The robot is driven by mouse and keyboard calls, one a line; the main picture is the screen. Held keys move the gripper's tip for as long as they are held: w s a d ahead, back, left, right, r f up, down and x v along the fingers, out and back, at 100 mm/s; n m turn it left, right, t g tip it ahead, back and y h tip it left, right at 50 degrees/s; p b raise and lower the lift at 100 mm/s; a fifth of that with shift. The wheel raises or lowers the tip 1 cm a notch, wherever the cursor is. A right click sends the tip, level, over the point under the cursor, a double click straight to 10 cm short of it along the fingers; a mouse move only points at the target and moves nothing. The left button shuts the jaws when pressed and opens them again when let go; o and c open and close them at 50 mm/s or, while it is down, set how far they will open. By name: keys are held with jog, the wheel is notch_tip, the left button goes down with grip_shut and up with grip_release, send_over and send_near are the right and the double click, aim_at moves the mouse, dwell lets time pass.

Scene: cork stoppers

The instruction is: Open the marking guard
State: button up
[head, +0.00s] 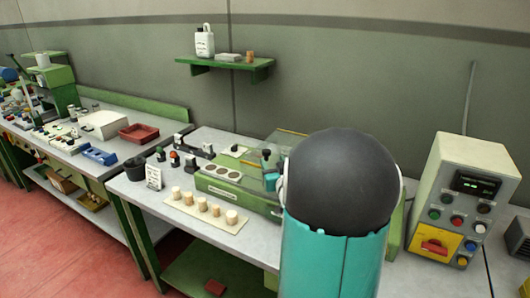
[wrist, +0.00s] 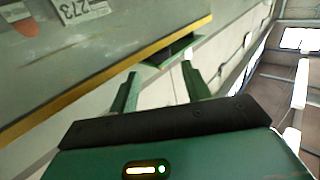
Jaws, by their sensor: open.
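The marking guard, which looks like a clear panel with yellowish edges (head: 287,140), sits over the green marking machine (head: 232,188) on the bench in the head view. My dark, round arm joint hides its right part, so I cannot tell there how far it is open. In the wrist view a grey-green, seemingly see-through panel with a yellow edge strip (wrist: 110,76) fills the upper left, likely the guard seen close. My gripper (wrist: 158,82) is open with nothing between its green fingers. The yellow edge runs just beyond the fingertips; contact is not clear.
A board with several corks (head: 204,208) lies at the bench's front. A control box (head: 462,200) with buttons stands at right. A green wall shelf (head: 225,65) holds a white bottle. A black cup (head: 134,168) and small card stand left of the machine.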

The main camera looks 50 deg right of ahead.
aim_at(268, 154)
jog(key=x, duration=0.7)
jog(key=shift+w, duration=0.3)
grip_shut()
